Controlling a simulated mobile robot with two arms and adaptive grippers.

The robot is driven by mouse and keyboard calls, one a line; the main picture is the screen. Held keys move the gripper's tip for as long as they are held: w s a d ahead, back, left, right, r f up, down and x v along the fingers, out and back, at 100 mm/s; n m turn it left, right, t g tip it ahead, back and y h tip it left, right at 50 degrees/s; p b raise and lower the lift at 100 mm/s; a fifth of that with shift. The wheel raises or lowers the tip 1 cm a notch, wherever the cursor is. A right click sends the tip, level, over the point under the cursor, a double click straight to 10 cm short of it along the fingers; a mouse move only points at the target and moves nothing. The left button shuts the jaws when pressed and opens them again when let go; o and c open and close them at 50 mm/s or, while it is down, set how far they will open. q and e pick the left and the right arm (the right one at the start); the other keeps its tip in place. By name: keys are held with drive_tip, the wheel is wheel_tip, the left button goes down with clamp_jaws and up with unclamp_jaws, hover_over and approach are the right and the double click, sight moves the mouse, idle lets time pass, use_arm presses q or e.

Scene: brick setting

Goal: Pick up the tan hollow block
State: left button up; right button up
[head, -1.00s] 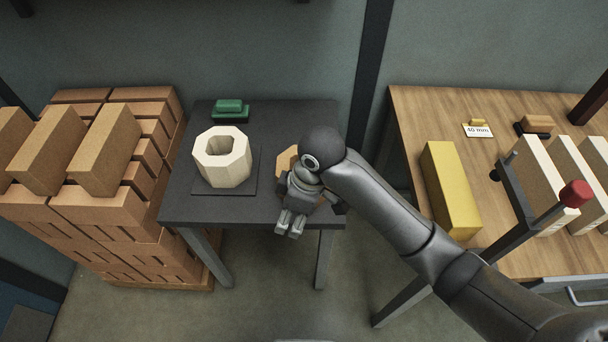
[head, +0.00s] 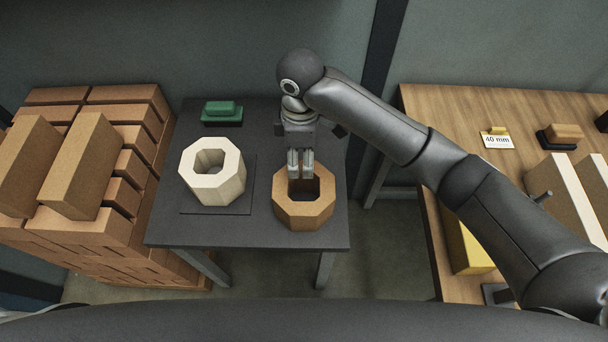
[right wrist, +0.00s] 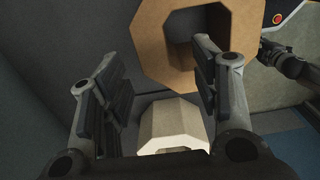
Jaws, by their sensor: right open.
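The tan hollow block (head: 303,214), an octagonal ring with an open centre, sits near the front right of the dark table (head: 265,236). My right gripper (head: 301,170) is open and points down at the block's far wall, with its fingertips overlapping that wall in the head view. In the right wrist view, the tan block (right wrist: 160,38) lies beyond the open fingers (right wrist: 152,62). One finger shows left of its wall, the other in front of its hole. I cannot tell whether they touch it.
A cream hollow block (head: 213,190) stands on a dark mat (head: 238,206) to the left. A green block (head: 221,112) lies at the back. Brick stacks (head: 90,185) stand left of the table. A wooden bench (head: 445,115) with a yellow block (head: 466,245) is at right.

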sight(302, 169)
drive_tip(key=shift+w+f, duration=0.15)
drive_tip(key=shift+f, duration=0.4)
drive_tip(key=shift+w+f, duration=0.15)
drive_tip(key=shift+f, duration=0.4)
drive_tip(key=f, duration=0.2)
drive_tip(key=shift+s+f, duration=0.35)
drive_tip(key=shift+f, duration=0.05)
drive_tip(key=shift+w+d+f, duration=0.1)
drive_tip(key=shift+f, duration=0.2)
drive_tip(key=f, duration=0.4)
drive_tip(key=shift+w+d+f+p, duration=0.2)
drive_tip(key=shift+w+d+p, duration=0.05)
drive_tip(key=shift+w+p, duration=0.15)
drive_tip(key=shift+f, duration=0.3)
use_arm(q)
drive_tip(key=shift+r, duration=0.4)
drive_tip(key=shift+s, duration=0.15)
use_arm(e)
drive_tip(key=shift+c, duration=0.3)
